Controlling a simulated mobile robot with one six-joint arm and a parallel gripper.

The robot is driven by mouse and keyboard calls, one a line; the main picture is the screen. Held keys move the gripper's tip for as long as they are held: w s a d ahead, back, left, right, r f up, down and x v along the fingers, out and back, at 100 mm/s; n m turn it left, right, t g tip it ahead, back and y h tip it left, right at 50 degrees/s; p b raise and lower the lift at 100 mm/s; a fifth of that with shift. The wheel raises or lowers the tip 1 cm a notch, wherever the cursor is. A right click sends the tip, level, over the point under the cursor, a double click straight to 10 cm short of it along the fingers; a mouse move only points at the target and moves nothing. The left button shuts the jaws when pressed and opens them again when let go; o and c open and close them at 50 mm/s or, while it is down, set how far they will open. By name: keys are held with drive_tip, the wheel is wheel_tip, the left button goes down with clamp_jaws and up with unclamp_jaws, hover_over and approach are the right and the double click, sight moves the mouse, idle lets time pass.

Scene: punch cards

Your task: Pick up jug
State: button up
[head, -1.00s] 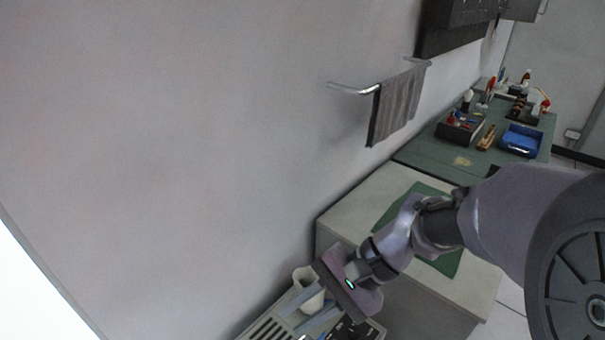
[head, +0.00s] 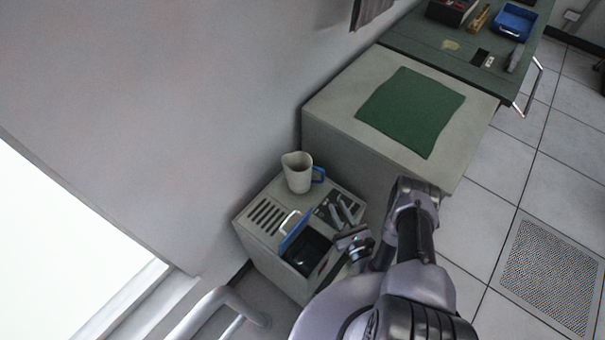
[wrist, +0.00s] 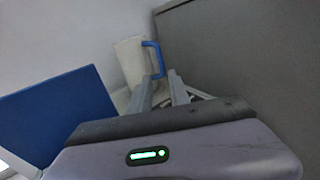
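The jug (head: 297,174) is cream-white with a blue handle (head: 318,174). It stands upright at the back of a beige machine's top, near the wall. In the wrist view the jug (wrist: 130,60) is beyond my fingertips, with its handle on the right side. My gripper (head: 338,205) is open and empty, in front of and to the right of the jug in the head view. In the wrist view my gripper's fingers (wrist: 160,78) are apart, and the jug is not between them. The fingers appear close to the handle, but I cannot tell the exact gap.
The beige machine (head: 250,222) has vents and a raised blue lid (head: 296,231) with a pale handle, over a dark opening. The lid also fills the left of the wrist view (wrist: 55,115). A cabinet (head: 330,115) with a green cloth (head: 410,110) stands close behind right.

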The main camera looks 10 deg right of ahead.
sight(320, 170)
drive_tip(key=b+x, duration=0.9)
drive_tip(key=x, duration=0.8)
drive_tip(key=shift+f, duration=0.1)
drive_tip(key=shift+s, duration=0.1)
clamp_jaws()
idle(0.4)
